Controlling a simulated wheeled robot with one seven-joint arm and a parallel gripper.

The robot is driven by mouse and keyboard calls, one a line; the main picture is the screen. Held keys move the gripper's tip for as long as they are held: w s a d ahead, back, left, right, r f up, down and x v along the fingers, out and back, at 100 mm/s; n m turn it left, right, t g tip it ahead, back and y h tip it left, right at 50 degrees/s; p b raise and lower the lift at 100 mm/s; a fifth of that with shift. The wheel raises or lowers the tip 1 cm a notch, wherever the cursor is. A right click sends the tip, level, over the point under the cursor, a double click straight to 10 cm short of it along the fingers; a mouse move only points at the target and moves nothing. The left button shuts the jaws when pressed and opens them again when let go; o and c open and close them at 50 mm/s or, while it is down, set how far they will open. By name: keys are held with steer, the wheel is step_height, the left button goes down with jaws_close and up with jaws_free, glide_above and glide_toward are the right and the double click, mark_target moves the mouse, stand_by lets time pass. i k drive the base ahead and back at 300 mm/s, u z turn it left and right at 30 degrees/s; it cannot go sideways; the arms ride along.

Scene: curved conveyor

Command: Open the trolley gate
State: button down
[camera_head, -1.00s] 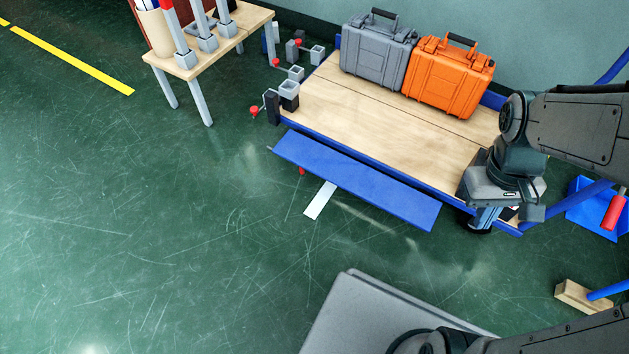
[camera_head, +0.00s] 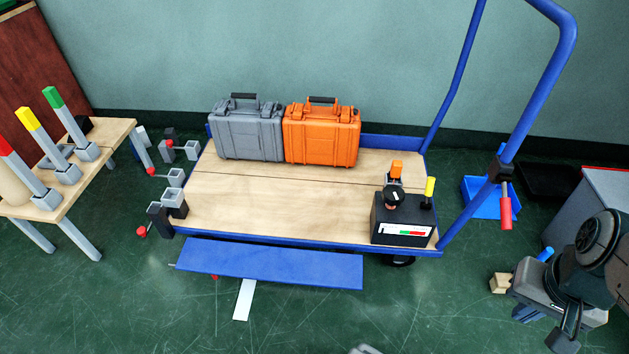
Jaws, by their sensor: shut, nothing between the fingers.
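The trolley (camera_head: 330,200) has a wooden deck with a blue frame and a tall blue push handle (camera_head: 460,70) on its right. Its gate, a long blue panel (camera_head: 270,265), lies folded down and outward along the front edge, below deck level. A black control box (camera_head: 404,220) with a dial and a yellow-tipped lever sits on the deck's front right corner. My gripper (camera_head: 527,313) is shut and empty, pointing down over the floor at the lower right. It is apart from the trolley and the gate.
A grey case (camera_head: 248,130) and an orange case (camera_head: 321,134) stand at the back of the deck. A wooden table (camera_head: 70,190) with coloured levers is at left. A wooden block (camera_head: 500,283) and blue dustpan (camera_head: 487,198) lie at right. The floor at front left is clear.

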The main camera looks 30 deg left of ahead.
mark_target(341, 269)
steer(key=z, duration=0.8)
steer(key=k, duration=0.85)
steer(key=u, duration=1.8)
steer(key=i, duration=0.5)
steer(key=z, duration=0.05)
